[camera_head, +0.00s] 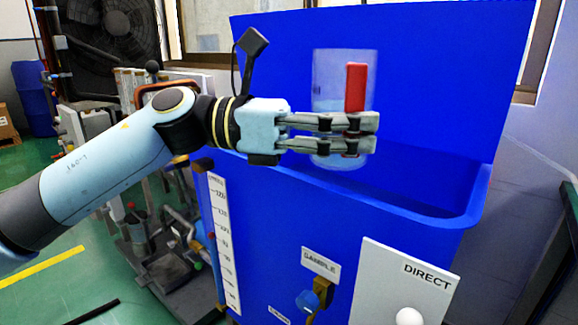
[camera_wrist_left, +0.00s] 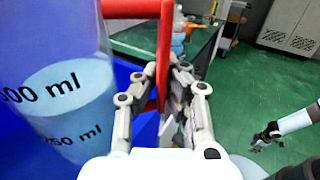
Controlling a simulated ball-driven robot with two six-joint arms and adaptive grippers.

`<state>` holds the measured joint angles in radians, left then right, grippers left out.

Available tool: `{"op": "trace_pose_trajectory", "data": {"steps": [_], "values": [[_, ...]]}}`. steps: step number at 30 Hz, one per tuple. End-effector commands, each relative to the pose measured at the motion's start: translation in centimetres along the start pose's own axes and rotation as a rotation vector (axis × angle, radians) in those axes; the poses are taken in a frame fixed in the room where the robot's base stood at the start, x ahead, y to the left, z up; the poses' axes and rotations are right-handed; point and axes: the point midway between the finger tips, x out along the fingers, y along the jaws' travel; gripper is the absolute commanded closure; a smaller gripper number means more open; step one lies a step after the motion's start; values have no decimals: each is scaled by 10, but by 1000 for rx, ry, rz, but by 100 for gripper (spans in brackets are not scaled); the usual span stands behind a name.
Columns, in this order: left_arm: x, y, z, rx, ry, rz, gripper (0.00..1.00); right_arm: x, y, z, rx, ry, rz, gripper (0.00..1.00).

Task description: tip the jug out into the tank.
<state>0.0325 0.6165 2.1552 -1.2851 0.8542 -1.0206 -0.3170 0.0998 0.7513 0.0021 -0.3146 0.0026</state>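The clear jug (camera_head: 328,75) with a red handle (camera_head: 355,86) is upright, over the opening of the blue tank (camera_head: 478,200). In the left wrist view the jug (camera_wrist_left: 60,95) fills the left side, holds pale liquid and shows ml marks. My left gripper (camera_head: 360,132) reaches in from the left, its fingers closed around the handle, which also shows in the wrist view (camera_wrist_left: 141,60). The jug's base is low behind the fingers. What seems to be my right gripper (camera_wrist_left: 265,138) shows small at the right of the wrist view; its finger state is unclear.
The tank's tall blue back panel (camera_head: 430,70) stands behind the jug. On the tank's front are a level scale (camera_head: 222,240), a SAMPLE label (camera_head: 321,264) with a tap and a DIRECT panel (camera_head: 400,285). Equipment and a large fan (camera_head: 112,30) stand at left.

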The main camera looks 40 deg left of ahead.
Motion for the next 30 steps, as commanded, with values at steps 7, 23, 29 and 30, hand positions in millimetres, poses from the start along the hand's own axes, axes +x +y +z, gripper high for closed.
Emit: {"op": "trace_pose_trajectory", "data": {"steps": [7, 23, 29, 30], "values": [[-1, 4, -10, 2, -2, -2, 100, 13, 0, 7, -2, -10, 1, 66], [-2, 5, 1, -52, -43, -15, 100, 7, -1, 7, -1, -6, -1, 66], [-3, 8, 14, -130, -102, -19, 100, 1, -3, 11, 0, -6, -3, 66], [-4, 8, 16, -145, -113, -19, 100, 0, -2, 10, 0, -4, -3, 66]]}}
